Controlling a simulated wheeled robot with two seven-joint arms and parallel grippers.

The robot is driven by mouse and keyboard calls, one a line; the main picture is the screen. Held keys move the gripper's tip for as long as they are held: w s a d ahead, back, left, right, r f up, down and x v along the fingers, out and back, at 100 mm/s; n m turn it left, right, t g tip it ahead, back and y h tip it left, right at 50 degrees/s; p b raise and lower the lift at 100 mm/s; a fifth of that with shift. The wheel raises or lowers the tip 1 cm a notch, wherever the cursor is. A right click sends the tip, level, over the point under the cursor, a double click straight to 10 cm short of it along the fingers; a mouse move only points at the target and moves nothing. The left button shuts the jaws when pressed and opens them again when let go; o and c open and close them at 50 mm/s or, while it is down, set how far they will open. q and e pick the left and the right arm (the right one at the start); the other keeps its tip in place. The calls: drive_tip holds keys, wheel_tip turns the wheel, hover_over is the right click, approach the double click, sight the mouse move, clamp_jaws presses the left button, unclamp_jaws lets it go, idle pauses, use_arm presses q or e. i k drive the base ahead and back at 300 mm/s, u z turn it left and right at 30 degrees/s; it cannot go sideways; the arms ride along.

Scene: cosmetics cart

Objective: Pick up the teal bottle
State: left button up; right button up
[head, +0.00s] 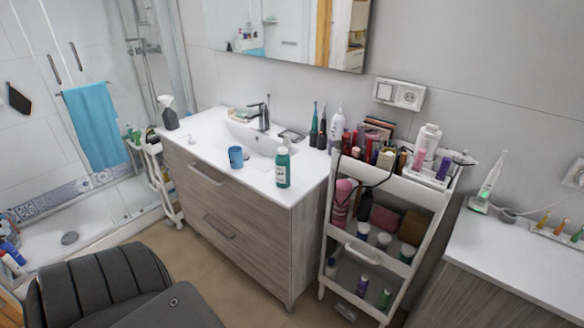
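A teal bottle (283,168) with a pale cap and a white label stands upright on the white washbasin counter (305,178), near its front right edge. A blue cup (236,157) stands to its left, apart from it. Neither my left nor my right gripper is in view. Nothing blocks the view of the bottle.
The tap (262,114) and basin are behind the cup. Dark electric toothbrushes and a white bottle (337,122) stand at the counter's back right. A crowded white cart (420,192) stands right of the vanity. The counter's front right corner is clear.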

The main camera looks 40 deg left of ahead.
sight(282, 159)
drive_tip(key=i, duration=0.9)
drive_tip(key=u, duration=0.75)
